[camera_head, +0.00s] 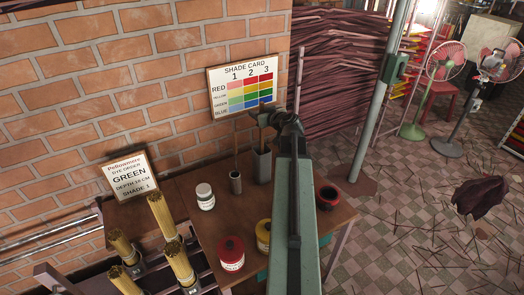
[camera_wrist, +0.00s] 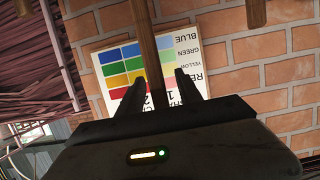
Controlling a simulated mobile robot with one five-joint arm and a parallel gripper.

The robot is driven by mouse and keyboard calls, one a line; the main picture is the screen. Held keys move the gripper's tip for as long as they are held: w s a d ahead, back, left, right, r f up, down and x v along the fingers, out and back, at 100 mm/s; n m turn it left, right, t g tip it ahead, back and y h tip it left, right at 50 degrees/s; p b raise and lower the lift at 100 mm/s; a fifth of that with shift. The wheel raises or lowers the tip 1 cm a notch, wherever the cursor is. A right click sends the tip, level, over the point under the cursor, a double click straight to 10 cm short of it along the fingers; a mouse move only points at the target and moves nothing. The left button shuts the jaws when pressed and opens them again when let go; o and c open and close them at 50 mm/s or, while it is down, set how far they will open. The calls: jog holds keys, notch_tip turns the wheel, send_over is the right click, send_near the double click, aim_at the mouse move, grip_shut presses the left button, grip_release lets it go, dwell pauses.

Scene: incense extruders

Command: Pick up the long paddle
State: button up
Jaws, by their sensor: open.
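A wooden paddle handle (camera_head: 262,138) rises from a tall grey holder (camera_head: 262,165) on the table. A second wooden handle (camera_head: 236,158) stands in a smaller grey cup (camera_head: 236,182) to its left. My gripper (camera_head: 260,112) is at the top of the handle in the tall holder. In the wrist view, a handle (camera_wrist: 146,45) runs down between the two open fingers of my gripper (camera_wrist: 162,84), with a gap on each side. Its far end is hidden by the gripper body. The paddles' lower ends are hidden in the holders.
A shade card (camera_head: 243,85) hangs on the brick wall behind my gripper. A white jar (camera_head: 205,197), red jar (camera_head: 232,253), yellow jar (camera_head: 263,235) and dark red pot (camera_head: 328,197) stand on the table (camera_head: 212,225). Incense bundles (camera_head: 178,263) stand lower left.

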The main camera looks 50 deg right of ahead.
jog(key=shift+w+d+f, duration=0.15)
jog(key=shift+w, duration=0.2)
jog(key=shift+s, duration=0.1)
jog(key=shift+c, duration=0.3)
grip_shut()
dwell(0.8)
